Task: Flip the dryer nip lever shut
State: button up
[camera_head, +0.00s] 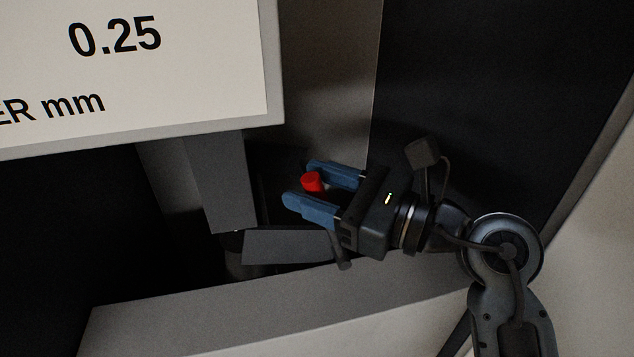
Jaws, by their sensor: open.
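A small red cylindrical piece (312,183), apparently the knob of the nip lever, shows between the two blue fingers of my gripper (323,189). The gripper is open, with one finger above and one below the red piece in the picture. I cannot tell whether either finger touches it. The rest of the lever is hidden or too dark to make out.
A white sign (130,65) reading "0.25" and "ER mm" fills the upper left. A grey post (218,180) stands below it. A dark grey block (290,247) lies below the gripper, above a pale ledge (250,305). A dark panel (490,90) rises behind the arm.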

jog(key=shift+c, duration=0.3)
grip_shut()
jog(key=shift+r, duration=0.1)
